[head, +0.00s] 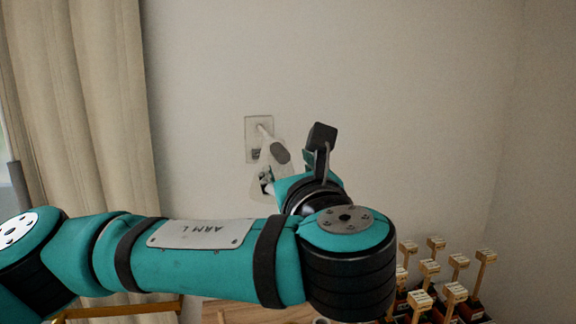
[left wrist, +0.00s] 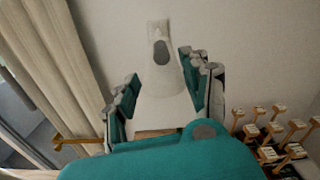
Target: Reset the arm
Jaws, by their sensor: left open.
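My left arm comes in from the left in the head view, with its gripper (head: 284,168) pointing at the wall. The gripper (left wrist: 160,72) is open, with its teal and grey fingers apart. A white tapering piece with a grey oval (head: 267,167) lies in front of a wall outlet (head: 259,130). In the left wrist view the white piece (left wrist: 162,88) shows between the open fingers. I cannot tell whether they touch it. My wrist partly hides the gripper in the head view. My right gripper is not in view.
A beige curtain (head: 95,110) hangs at the left. Several upright wooden pieces with pale block tops (head: 429,268) stand at the lower right. A gold-coloured bar (head: 125,309) shows at the lower left.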

